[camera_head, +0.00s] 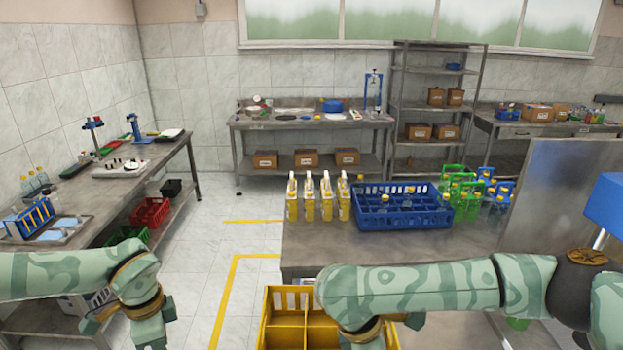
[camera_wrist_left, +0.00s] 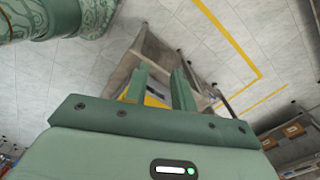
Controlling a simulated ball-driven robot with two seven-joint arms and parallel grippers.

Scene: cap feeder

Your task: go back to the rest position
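My left arm comes in from the left in the head view, its wrist bent down at the bottom left, with its fingertips below the frame. In the left wrist view the left gripper (camera_wrist_left: 160,82) has its two fingers apart, nothing between them, above the floor. My right arm reaches across from the right in the head view. Its wrist hangs over a yellow divided crate (camera_head: 266,318) and partly hides it; the right fingers are out of frame.
A metal table (camera_head: 300,253) bears several yellow bottles (camera_head: 326,200), a blue divided crate (camera_head: 375,222) and green bottle carriers (camera_head: 468,200). A grey panel (camera_head: 556,185) stands at the right. A side bench (camera_head: 110,190) lines the left wall. The tiled floor between is clear.

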